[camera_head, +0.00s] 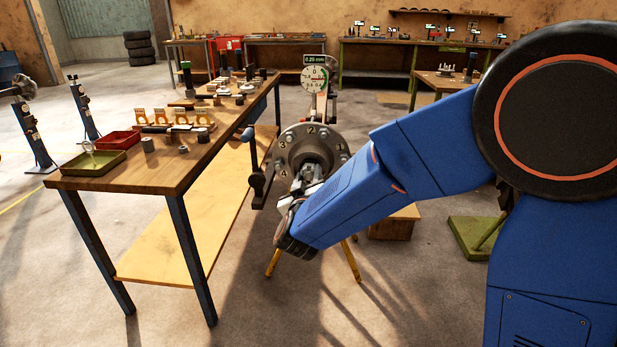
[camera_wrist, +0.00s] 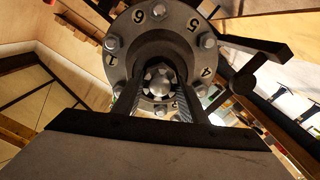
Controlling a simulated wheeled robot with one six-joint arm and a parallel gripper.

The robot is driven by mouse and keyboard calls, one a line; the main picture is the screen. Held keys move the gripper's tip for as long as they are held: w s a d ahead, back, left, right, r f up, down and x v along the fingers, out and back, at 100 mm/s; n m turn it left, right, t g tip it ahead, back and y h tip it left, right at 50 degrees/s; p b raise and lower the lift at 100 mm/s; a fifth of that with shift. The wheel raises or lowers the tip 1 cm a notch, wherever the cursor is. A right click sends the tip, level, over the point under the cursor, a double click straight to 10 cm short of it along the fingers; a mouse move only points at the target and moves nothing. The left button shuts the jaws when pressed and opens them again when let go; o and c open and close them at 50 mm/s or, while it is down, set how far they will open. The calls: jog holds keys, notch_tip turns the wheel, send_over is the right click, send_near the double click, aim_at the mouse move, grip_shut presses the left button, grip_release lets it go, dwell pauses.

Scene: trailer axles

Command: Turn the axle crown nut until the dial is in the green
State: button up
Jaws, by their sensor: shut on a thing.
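The axle hub (camera_head: 297,151) is a grey round flange with numbered studs, facing me beside the workbench. It also shows in the wrist view (camera_wrist: 122,38), with numbers around its rim. The crown nut (camera_wrist: 158,82) sits in the hub's centre, between the two fingers. My gripper (camera_wrist: 160,98) is shut on the nut, one finger on each side; in the head view my wrist partly hides this place. The dial (camera_head: 314,78) stands above the hub, white with a green display (camera_head: 314,59) that seems to read 0.25 mm. Its needle is too small to read surely.
A wooden workbench (camera_head: 185,165) stands left of the hub, with a red tray (camera_head: 108,140), a green tray (camera_head: 92,163) and small parts on it. A dark lever (camera_head: 258,180) hangs left of the hub. A wooden box (camera_head: 395,222) stands on the floor to the right.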

dwell(0.5)
jog(key=o, duration=1)
jog(key=s, duration=1.7)
jog(key=shift+s+a, duration=0.2)
jog(key=shift+a, duration=0.1)
jog(key=shift+w, duration=0.1)
